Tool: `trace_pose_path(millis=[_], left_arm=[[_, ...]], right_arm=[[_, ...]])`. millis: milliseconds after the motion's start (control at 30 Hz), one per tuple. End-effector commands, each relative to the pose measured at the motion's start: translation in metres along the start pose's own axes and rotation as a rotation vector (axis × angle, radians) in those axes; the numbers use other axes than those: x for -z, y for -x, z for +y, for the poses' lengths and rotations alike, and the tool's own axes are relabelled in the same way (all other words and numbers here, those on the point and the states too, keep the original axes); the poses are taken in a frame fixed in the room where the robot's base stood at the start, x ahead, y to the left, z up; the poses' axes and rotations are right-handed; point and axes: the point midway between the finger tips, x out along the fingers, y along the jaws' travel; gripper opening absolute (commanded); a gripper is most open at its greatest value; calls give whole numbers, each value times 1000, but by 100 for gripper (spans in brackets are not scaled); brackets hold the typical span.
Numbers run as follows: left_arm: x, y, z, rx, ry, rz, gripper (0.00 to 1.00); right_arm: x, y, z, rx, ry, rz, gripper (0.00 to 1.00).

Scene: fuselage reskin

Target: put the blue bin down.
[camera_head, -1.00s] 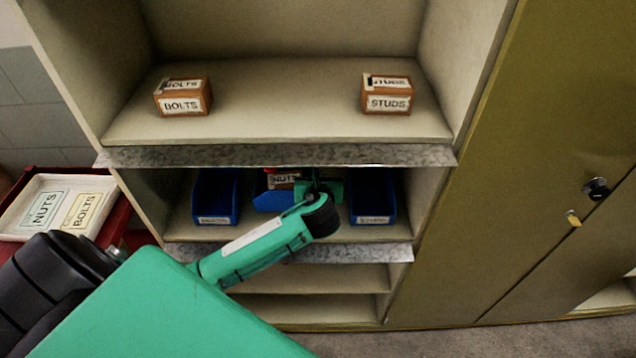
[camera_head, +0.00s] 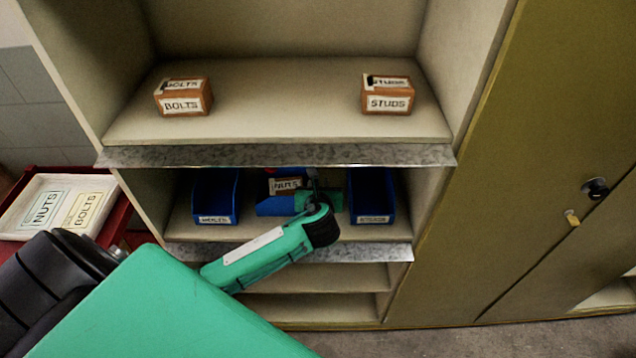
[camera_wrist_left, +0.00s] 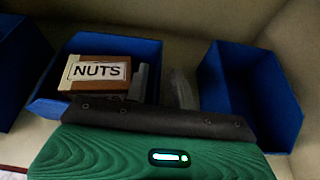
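The blue bin (camera_head: 272,208) is in the middle of the shelf below the top one, between two other blue bins. It holds a brown box labelled NUTS (camera_head: 287,184), and both show in the left wrist view, the bin (camera_wrist_left: 100,45) and the box (camera_wrist_left: 96,72). My left gripper (camera_wrist_left: 160,88) is at the bin's right side, with one finger inside the wall and the other outside. The fingers stand apart with a gap around the wall, so it looks open. The bin's underside is hidden. My right gripper is not in view.
Blue bins stand left (camera_head: 215,196) and right (camera_head: 371,197) of it; the right one is close to my gripper. The upper shelf (camera_head: 280,115) overhangs, with BOLTS (camera_head: 183,97) and STUDS (camera_head: 387,95) boxes on it. A white tray (camera_head: 25,222) is at left.

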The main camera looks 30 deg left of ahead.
Motion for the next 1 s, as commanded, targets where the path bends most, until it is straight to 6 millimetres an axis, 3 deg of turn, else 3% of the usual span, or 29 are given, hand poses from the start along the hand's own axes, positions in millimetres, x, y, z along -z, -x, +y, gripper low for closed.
trace_pose_path(millis=[300,500,667,1000], left_arm=[[1,66,0,3,1,2,25],[0,97,0,1,2,1,25],[0,107,0,0,1,0,25],[0,108,0,0,1,1,25]], right_arm=[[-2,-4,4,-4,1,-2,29],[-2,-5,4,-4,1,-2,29],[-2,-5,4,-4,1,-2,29],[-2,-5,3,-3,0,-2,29]])
